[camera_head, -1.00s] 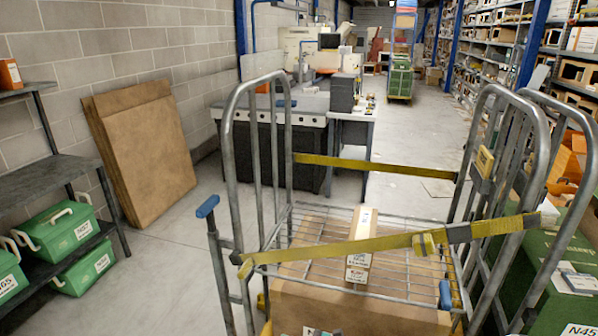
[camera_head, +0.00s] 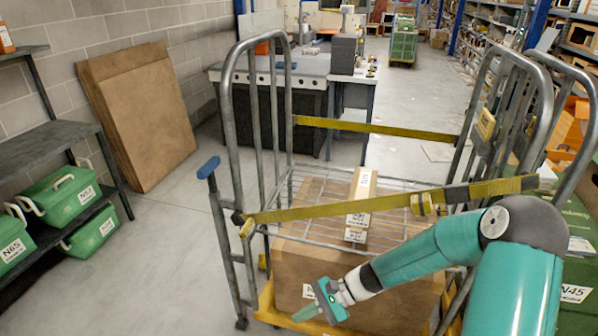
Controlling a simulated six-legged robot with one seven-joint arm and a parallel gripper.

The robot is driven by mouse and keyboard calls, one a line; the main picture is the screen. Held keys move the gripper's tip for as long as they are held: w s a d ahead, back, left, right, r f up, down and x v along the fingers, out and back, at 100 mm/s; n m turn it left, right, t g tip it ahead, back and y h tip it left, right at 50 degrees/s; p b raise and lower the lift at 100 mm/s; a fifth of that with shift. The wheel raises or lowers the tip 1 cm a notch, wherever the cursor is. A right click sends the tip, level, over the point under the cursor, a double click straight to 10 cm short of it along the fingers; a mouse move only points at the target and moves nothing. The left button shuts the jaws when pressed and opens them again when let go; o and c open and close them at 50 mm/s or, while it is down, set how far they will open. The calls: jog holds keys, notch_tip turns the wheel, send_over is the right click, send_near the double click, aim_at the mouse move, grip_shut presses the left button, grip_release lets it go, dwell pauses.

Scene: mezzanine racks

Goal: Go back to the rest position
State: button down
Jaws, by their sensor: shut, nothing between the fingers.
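My gripper (camera_head: 308,312) is low in the centre of the head view, at the end of my teal arm, which reaches in from the lower right. It is shut and empty. It is in front of the lower part of the roll cage trolley (camera_head: 228,262), near a large cardboard box (camera_head: 395,305) on the trolley's yellow base. I cannot tell whether it touches the box. My arm hides part of the box and the trolley's right side.
A small carton (camera_head: 362,188) lies on the trolley's wire shelf. A yellow strap (camera_head: 340,208) crosses the trolley's front. Green crates (camera_head: 62,192) stand on the left rack, with flat cardboard (camera_head: 140,115) against the wall. A workbench (camera_head: 310,75) stands behind. Floor left of the trolley is clear.

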jog(key=s+d+r+n+t+h, duration=0.2)
jog(key=s+d+r+n+h, duration=0.1)
jog(key=r, duration=0.6)
jog(key=s+d+r+n+t+h, duration=0.3)
jog(key=s+d+r+h, duration=0.2)
jog(key=r, duration=0.5)
jog(key=s+d+r+n+t+h, duration=0.3)
jog(key=s+d+r, duration=0.3)
jog(key=r, duration=0.3)
jog(key=shift+s+d+r+n+h, duration=0.3)
jog(key=shift+s+n+h, duration=0.1)
jog(key=shift+s, duration=0.3)
jog(key=c, duration=2.2)
grip_release()
